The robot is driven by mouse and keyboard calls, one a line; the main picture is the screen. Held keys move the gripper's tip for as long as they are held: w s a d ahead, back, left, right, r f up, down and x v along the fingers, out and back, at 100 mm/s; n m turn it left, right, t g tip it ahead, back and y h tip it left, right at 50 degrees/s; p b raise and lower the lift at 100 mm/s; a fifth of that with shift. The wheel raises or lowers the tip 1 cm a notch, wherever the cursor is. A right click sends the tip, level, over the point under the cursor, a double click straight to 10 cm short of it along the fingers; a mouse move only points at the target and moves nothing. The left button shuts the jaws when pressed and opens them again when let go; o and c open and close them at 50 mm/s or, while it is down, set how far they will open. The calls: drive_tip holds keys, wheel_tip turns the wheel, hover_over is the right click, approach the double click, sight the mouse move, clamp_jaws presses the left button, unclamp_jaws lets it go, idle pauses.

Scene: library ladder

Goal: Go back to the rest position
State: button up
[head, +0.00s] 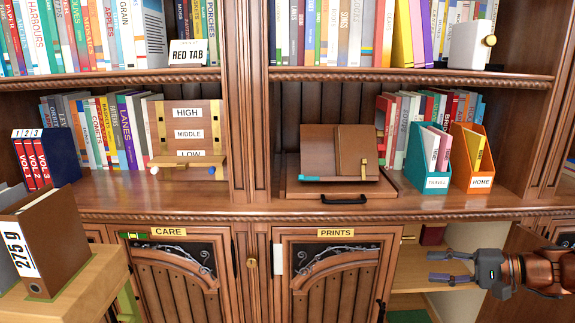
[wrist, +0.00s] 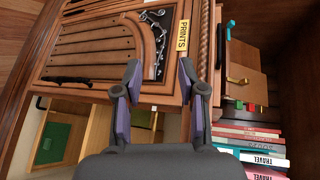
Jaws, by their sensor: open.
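My gripper (head: 452,267) is at the right of the head view, in front of the lower cupboards, its two fingers pointing left. It is open and empty, with a gap between the fingertips. In the wrist view my gripper (wrist: 158,75) shows two dark purple-grey fingers apart, with the door labelled PRINTS (wrist: 183,36) beyond them. In the head view the PRINTS door (head: 335,262) is to the left of the gripper and is shut.
An open compartment (head: 425,265) lies behind my gripper, with an open door (head: 515,285) at far right. Above are the shelf edge (head: 330,213), a teal TRAVEL file (head: 427,160) and an orange HOME file (head: 473,157). A wooden table (head: 85,280) with a brown binder (head: 50,243) stands at left.

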drive_tip(key=s+a+r+n+g+h+p, duration=0.1)
drive_tip(key=s+a+r+n+g+p, duration=0.2)
drive_tip(key=a, duration=0.4)
drive_tip(key=s+a+r+n+g+h+p, duration=0.1)
drive_tip(key=s+a+r+g+p, duration=0.3)
drive_tip(key=a, duration=0.4)
drive_tip(key=s+a+r+n+g+h+p, duration=0.1)
drive_tip(key=s+a+r+p, duration=0.35)
drive_tip(key=a, duration=0.25)
drive_tip(key=s+d+r+n+g+h+p, duration=0.1)
drive_tip(key=s+r+h+p, duration=0.2)
drive_tip(key=s+p, duration=0.4)
drive_tip(key=s+d+r+n+h+p, duration=0.1)
drive_tip(key=s+r+h+p, duration=0.3)
drive_tip(key=s, duration=0.7)
drive_tip(key=n+h+p, duration=0.1)
drive_tip(key=h+p, duration=0.1)
drive_tip(key=p, duration=0.1)
drive_tip(key=shift+g, duration=0.4)
drive_tip(key=shift+d, duration=0.1)
